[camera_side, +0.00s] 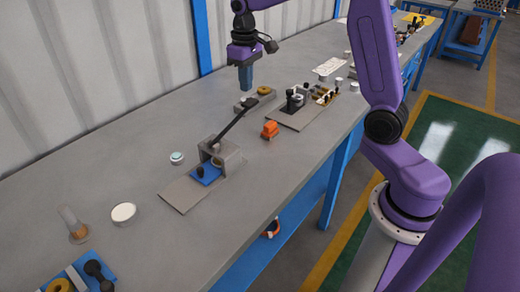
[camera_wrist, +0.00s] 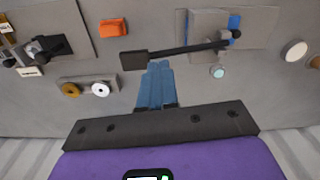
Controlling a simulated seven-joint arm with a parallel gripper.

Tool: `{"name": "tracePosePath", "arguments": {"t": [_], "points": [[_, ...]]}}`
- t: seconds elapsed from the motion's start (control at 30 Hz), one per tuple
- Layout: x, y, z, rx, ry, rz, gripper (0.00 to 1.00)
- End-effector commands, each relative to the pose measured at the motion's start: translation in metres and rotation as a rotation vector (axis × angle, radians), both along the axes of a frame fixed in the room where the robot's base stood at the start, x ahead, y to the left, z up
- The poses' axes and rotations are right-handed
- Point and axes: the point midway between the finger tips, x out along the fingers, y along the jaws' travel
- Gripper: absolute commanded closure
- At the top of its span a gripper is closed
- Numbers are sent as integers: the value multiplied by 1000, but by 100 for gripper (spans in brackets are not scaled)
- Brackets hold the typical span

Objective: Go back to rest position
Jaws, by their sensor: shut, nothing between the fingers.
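My gripper (camera_side: 245,77) hangs above the back of the bench, fingers pointing down, shut with nothing between them. In the wrist view its blue fingers (camera_wrist: 159,68) are together. A grey block fixture (camera_side: 222,156) stands on the bench with a blue piece (camera_side: 206,173) at its front. A long black lever (camera_side: 235,122) slopes from this fixture up to the right; in the wrist view the lever (camera_wrist: 180,50) lies just beyond my fingertips. From these views I cannot tell the exact gap between them.
An orange block (camera_side: 270,130) sits right of the lever. A grey holder with a brass ring (camera_side: 264,90) is near my gripper. A plate with black fittings (camera_side: 296,100) lies farther right. A white round lid (camera_side: 123,213) and a small jar (camera_side: 177,158) stand left. The corrugated wall is behind.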

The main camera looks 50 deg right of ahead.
Motion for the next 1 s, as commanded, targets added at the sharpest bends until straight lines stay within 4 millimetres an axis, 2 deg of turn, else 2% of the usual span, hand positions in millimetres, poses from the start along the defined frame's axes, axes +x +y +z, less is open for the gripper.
{"name": "tracePosePath", "arguments": {"t": [0.03, 0.2, 0.4, 0.5, 0.7, 0.9, 1.0], "points": [[-13, 17, 2, 0, -2, 52, 100], [-58, 62, 3, 1, -7, 210, 100], [-120, 99, 0, 4, -12, 394, 100], [-153, 110, -3, 5, -13, 486, 100], [-220, 120, -11, 9, -17, 671, 100], [-281, 114, -22, 14, -20, 845, 100], [-301, 108, -27, 16, -22, 910, 100]]}}
